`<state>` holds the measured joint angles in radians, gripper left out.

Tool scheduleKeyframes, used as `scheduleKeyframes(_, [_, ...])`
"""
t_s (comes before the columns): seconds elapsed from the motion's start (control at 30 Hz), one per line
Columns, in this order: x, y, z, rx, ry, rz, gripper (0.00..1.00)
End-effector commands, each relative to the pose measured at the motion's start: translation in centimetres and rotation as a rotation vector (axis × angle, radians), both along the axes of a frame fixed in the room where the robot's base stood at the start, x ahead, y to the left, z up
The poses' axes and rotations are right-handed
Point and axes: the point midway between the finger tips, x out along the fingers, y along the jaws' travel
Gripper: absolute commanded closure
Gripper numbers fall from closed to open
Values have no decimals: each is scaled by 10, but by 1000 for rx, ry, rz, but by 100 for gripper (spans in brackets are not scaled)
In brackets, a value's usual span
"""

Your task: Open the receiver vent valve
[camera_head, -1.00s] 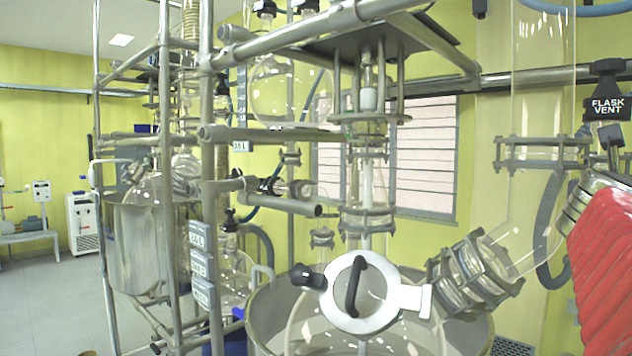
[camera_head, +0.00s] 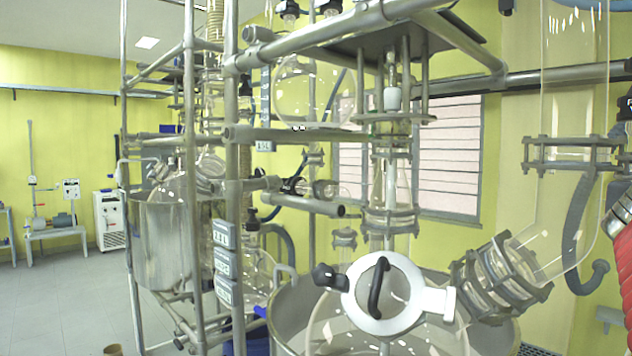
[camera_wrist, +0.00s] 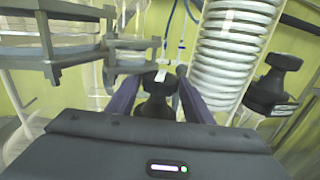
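In the wrist view my gripper (camera_wrist: 156,80) has its two dark purple fingers spread apart. A black valve knob (camera_wrist: 157,98) with a pale tip stands between the fingers, with small gaps at its sides; I see no firm grip on it. No label on this knob is readable, so I cannot tell whether it is the receiver vent valve. A second black valve knob (camera_wrist: 272,84) is to the right, outside the fingers. My gripper is not seen in the head view.
A ribbed glass coil column (camera_wrist: 231,50) stands just right of my fingers, and a clamped glass flange (camera_wrist: 62,45) is at left. In the head view, a steel pipe frame (camera_head: 232,180) and a glass reactor with a white round lid (camera_head: 408,310) fill the middle. Open floor (camera_head: 55,310) is at left.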

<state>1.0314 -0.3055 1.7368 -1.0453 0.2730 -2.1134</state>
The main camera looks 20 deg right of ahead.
Motion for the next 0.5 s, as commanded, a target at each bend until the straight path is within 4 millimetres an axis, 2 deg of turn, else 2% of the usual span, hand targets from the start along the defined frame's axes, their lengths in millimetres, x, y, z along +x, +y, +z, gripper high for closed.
scheduleKeyframes(0.5, [1, 0, 0, 0, 0, -9, 54])
